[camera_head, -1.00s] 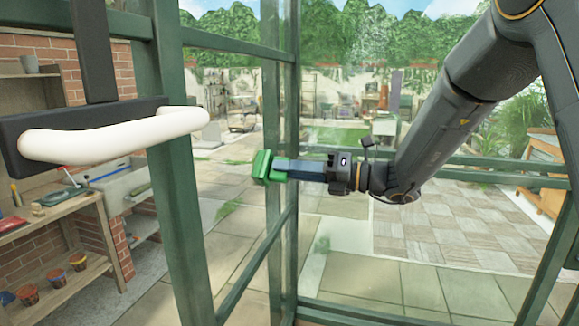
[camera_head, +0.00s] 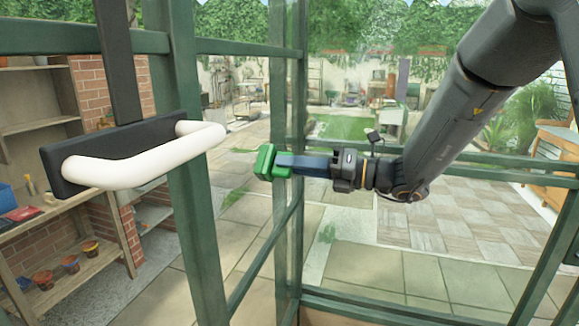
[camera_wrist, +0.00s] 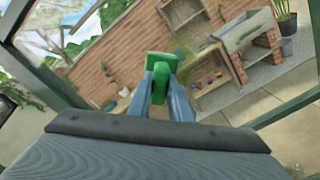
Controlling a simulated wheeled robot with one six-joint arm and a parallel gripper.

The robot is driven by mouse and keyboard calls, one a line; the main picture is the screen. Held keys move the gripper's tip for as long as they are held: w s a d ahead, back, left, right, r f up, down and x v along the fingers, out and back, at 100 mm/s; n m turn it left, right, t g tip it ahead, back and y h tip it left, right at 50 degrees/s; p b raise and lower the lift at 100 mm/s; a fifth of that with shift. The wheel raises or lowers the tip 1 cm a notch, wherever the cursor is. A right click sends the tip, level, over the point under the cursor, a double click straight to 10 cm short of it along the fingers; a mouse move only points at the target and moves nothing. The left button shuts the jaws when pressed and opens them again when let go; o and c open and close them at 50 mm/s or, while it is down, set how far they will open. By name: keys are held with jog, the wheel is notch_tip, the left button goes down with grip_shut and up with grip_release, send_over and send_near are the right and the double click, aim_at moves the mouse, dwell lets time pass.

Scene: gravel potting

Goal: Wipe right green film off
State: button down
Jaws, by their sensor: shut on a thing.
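My gripper (camera_head: 288,166) has blue fingers shut on a green wiping block (camera_head: 266,161). The block sticks out past the fingertips toward the left in the head view. In the wrist view the block (camera_wrist: 161,68) stands between the two fingers, its wide face facing away. A faint green patch (camera_head: 235,196) shows through the panes left of the green post. A smaller one (camera_head: 327,233) shows right of that post. I cannot tell whether these are film on glass or growth on the paving. I cannot tell whether the block touches any glass.
Green frame posts (camera_head: 180,185) and rails with glass stand close around my arm. A white bar handle (camera_head: 150,163) on a black plate is near at left. Beyond are a wooden shelf with pots (camera_head: 70,264), a brick wall and open paving (camera_head: 375,275).

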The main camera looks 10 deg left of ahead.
jog(key=w, duration=0.7)
jog(key=shift+w+d, duration=0.25)
dwell(0.4)
jog(key=d+p, duration=0.1)
jog(key=d, duration=0.5)
jog(key=shift+s+p, duration=0.25)
jog(key=shift+p, duration=0.05)
jog(key=shift+d+f, duration=0.1)
dwell(0.3)
jog(key=d, duration=0.2)
jog(key=shift+s+d+p, duration=0.1)
jog(key=shift+d+p, duration=0.2)
jog(key=shift+d, duration=0.1)
jog(key=shift+s, duration=0.1)
dwell(0.3)
